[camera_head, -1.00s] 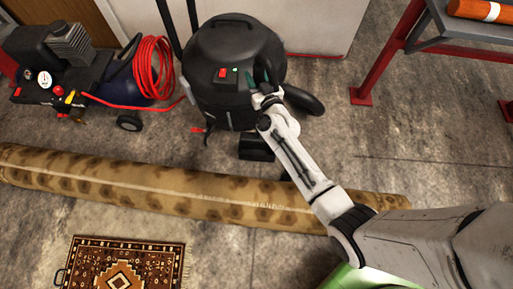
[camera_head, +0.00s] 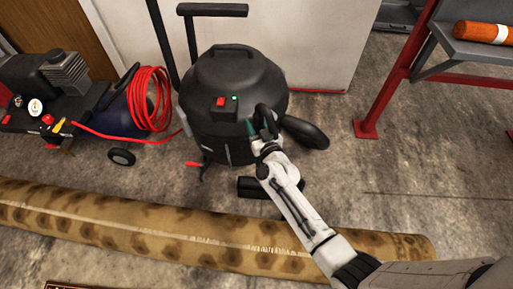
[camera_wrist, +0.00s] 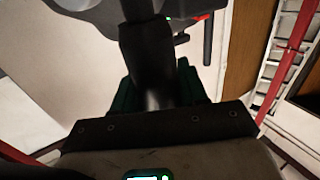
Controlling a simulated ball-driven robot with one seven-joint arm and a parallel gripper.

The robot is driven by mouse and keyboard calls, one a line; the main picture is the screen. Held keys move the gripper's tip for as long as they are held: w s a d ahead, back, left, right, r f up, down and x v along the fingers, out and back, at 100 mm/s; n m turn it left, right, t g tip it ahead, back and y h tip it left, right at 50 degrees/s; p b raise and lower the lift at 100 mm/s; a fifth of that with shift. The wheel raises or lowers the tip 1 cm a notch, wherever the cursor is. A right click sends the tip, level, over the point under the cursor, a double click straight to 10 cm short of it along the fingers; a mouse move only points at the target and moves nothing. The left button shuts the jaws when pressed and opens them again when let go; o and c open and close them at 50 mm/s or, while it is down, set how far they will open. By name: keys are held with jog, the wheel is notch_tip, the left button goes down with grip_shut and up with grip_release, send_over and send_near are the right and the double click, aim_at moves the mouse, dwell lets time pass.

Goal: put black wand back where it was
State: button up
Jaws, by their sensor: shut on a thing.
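My gripper (camera_head: 262,133), with dark green fingers, is in front of the right side of the black drum vacuum (camera_head: 232,75). It is shut on a black tube, the black wand, which runs upright between the fingers in the wrist view (camera_wrist: 148,60). In the head view the wand's dark curved upper part (camera_head: 266,113) shows just above the fingers. My gripper and arm hide the rest. I cannot tell whether the wand touches the vacuum. A black floor piece (camera_head: 262,187) lies below, partly behind my arm; whether it joins the wand is unclear.
A rolled patterned rug (camera_head: 150,225) lies across the floor in front of the vacuum. An air compressor (camera_head: 65,100) with a coiled red hose (camera_head: 150,98) stands left. A red-legged grey bench (camera_head: 475,48) stands right.

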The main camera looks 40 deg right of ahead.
notch_tip(320, 180, down, 9)
jog(key=b, duration=0.7)
jog(key=shift+f+b, duration=0.15)
jog(key=shift+b, duration=0.25)
jog(key=shift+f, duration=0.1)
jog(key=o, duration=1.2)
jog(key=shift+f, duration=0.1)
jog(key=shift+o, duration=0.2)
jog(key=p+v, duration=0.3)
jog(key=v, duration=0.9)
